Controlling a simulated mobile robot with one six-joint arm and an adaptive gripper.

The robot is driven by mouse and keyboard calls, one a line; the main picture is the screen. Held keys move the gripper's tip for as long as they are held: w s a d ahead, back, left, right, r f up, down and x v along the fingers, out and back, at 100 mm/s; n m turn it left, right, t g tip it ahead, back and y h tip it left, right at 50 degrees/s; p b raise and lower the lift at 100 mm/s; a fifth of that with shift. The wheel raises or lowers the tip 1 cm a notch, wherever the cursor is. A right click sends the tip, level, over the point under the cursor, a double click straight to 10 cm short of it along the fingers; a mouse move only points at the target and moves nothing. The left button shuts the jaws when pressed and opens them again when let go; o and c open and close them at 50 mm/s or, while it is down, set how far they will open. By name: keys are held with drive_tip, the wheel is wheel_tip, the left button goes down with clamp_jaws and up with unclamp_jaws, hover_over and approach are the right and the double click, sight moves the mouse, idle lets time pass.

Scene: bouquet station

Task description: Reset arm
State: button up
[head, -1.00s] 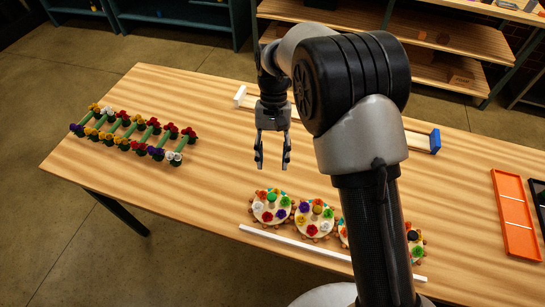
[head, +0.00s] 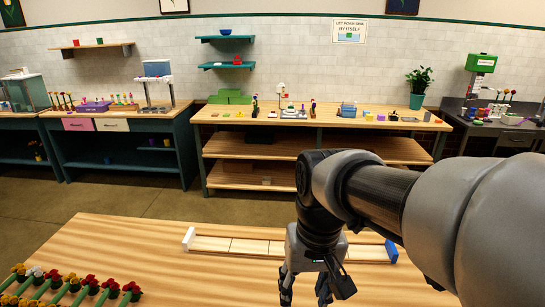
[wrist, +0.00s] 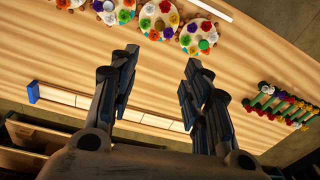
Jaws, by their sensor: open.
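My gripper (head: 305,287) is open and empty above the wooden table (head: 130,248), in the lower middle of the head view. Its two dark fingers (wrist: 158,85) stand well apart in the wrist view, with only bare table between them. My arm comes in from the right of the head view and hides part of the table. The fingertips in the head view reach close to the lower edge of the picture.
A green rack of flowers (head: 70,288) lies at the table's left; round flower discs (wrist: 158,18) show in the wrist view. A long white-and-wood track (head: 250,246) with a blue end block (head: 391,251) lies along the far edge. A back bench (head: 330,117) stands beyond.

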drive_tip(key=s+d+f+m+t+b, duration=0.1)
drive_tip(key=s+d+t, duration=0.3)
drive_tip(key=s+d, duration=0.4)
drive_tip(key=s, duration=0.4)
drive_tip(key=shift+s+d+f+h+b, duration=0.2)
drive_tip(key=shift+f+h+b, duration=0.05)
drive_tip(key=shift+h+b, duration=0.1)
